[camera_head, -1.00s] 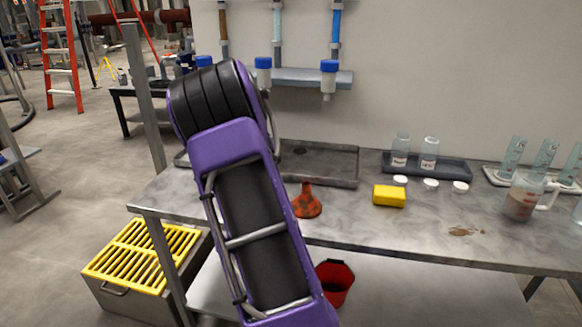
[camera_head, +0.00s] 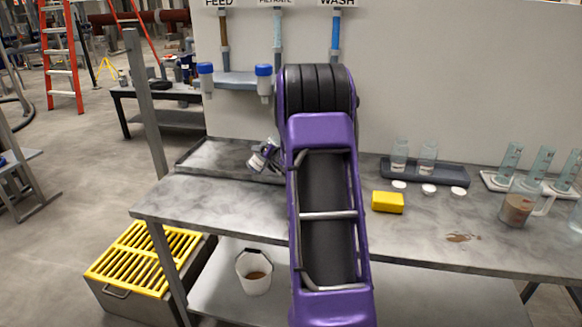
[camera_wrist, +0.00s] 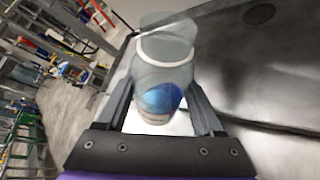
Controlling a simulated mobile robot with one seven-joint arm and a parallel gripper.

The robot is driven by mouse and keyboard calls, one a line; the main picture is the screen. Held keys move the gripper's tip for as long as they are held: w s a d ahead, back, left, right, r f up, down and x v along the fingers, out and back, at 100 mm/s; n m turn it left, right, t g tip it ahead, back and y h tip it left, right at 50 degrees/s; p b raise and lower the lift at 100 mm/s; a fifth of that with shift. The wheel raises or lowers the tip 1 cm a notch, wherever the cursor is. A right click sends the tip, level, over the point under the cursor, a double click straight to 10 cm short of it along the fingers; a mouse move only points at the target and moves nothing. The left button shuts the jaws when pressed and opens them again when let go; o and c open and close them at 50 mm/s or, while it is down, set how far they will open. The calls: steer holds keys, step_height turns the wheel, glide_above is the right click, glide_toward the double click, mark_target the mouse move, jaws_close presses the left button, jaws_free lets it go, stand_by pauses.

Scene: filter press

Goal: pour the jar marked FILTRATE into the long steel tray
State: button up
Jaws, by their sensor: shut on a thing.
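My gripper (camera_head: 274,152) is shut on a clear jar (camera_head: 258,160) with a white label. In the head view the jar is tilted over the long steel tray (camera_head: 205,153) at the back left of the bench. In the wrist view the jar (camera_wrist: 165,50) sits between the two fingers (camera_wrist: 163,88), its round rim facing away. A blue patch shows low in the jar; I cannot tell whether it is liquid. The label cannot be read. No stream of liquid is visible. My arm hides the tray's right part.
Two labelled jars (camera_head: 427,158) stand in a dark tray (camera_head: 440,177), with three white caps (camera_head: 428,189) in front. A white bucket (camera_head: 254,284) sits on the lower shelf.

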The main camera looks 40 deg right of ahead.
steer(key=m+p, duration=0.1)
steer(key=y+p, duration=0.1)
steer(key=p, duration=0.1)
steer(key=shift+a+f+m+t, duration=0.15)
steer(key=shift+m+t, duration=0.15)
steer(key=shift+m, duration=0.1)
steer(key=shift+w+a+f+m+t+y+p, duration=0.1)
steer(key=shift+f+m+t+y+p, duration=0.15)
steer(key=shift+f+m+p, duration=0.25)
steer(key=shift+a+f+m+t+y+p, duration=0.15)
steer(key=shift+m+t+y+p, duration=0.15)
steer(key=shift+m, duration=0.4)
steer(key=shift+d+r+m+p, duration=0.4)
steer(key=shift+r+p, duration=0.15)
steer(key=shift+p, duration=0.25)
steer(key=shift+s+d+r+m+t+y, duration=0.2)
steer(key=shift+m+t+y, duration=0.1)
steer(key=shift+t+y, duration=0.05)
steer(key=shift+r+m+p, duration=0.25)
steer(key=shift+m+p, duration=0.15)
steer(key=shift+s+d+r+m+t+y+p, duration=0.1)
steer(key=shift+d+r+m+t+y+p, duration=0.15)
steer(key=shift+r+m+t+p, duration=0.5)
steer(key=shift+f+m+b, duration=0.1)
steer(key=shift+m+b, duration=0.15)
steer(key=shift+b, duration=0.05)
steer(key=shift+a, duration=0.15)
